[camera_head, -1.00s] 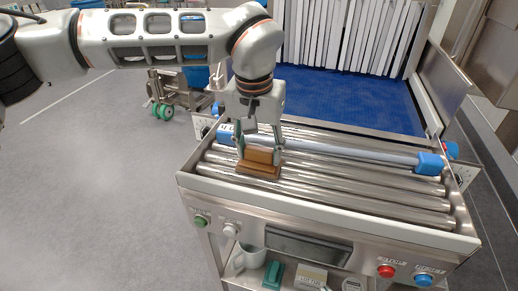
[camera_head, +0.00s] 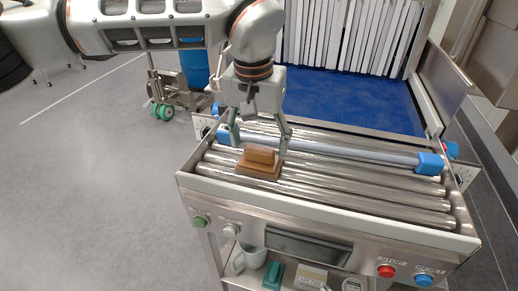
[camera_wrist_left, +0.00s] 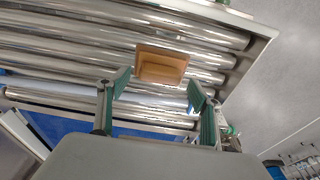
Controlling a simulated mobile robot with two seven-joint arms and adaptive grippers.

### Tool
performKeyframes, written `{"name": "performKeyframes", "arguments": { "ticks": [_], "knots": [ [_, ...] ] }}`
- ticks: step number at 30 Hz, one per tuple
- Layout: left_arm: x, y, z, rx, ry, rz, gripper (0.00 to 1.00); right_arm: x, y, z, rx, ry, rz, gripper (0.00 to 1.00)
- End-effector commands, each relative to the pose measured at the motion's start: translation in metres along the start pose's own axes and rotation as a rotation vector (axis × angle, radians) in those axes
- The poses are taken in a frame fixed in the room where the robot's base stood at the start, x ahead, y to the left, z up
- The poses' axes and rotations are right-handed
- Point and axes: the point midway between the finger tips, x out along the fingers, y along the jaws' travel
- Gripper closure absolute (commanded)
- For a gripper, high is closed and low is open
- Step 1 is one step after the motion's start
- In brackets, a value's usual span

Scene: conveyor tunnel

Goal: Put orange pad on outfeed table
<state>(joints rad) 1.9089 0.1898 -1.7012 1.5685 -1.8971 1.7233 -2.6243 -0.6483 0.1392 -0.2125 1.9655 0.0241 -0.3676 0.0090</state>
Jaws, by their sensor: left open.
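The orange-brown pad (camera_head: 260,162) lies on the metal rollers of the outfeed table (camera_head: 350,184), near its left end. It has a raised block on a wider base. It also shows in the left wrist view (camera_wrist_left: 161,65), just beyond the fingertips. My left gripper (camera_head: 259,146) is open above and behind the pad, fingers spread to either side and apart from it. In the left wrist view the green-padded fingers (camera_wrist_left: 158,80) are wide apart with nothing between them. My right gripper is not in view.
A grey bar with blue ends (camera_head: 330,148) crosses the rollers behind the pad. Behind it are a blue belt (camera_head: 350,100) and white strip curtain (camera_head: 350,35). The front panel has buttons; a shelf below holds a mug (camera_head: 250,258) and a green item (camera_head: 273,275).

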Motion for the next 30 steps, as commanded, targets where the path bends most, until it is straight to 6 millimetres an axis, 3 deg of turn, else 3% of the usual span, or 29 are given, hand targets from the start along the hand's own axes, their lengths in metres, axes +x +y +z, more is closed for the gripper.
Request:
{"name": "performKeyframes", "arguments": {
  "ticks": [6, 12, 18, 30],
  "knots": [
    [-0.048, 0.000, -0.001, -0.002, 0.005, -0.001, 0.35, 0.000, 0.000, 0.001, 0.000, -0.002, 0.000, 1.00],
    [-0.080, 0.000, -0.001, -0.001, 0.003, -0.002, 0.35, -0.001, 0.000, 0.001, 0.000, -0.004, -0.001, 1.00],
    [-0.093, 0.000, 0.000, -0.001, 0.001, -0.001, 0.35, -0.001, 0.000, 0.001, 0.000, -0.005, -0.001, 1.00],
    [-0.094, 0.000, 0.000, 0.000, 0.001, -0.001, 0.35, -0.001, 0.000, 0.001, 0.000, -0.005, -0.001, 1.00]
  ]
}}
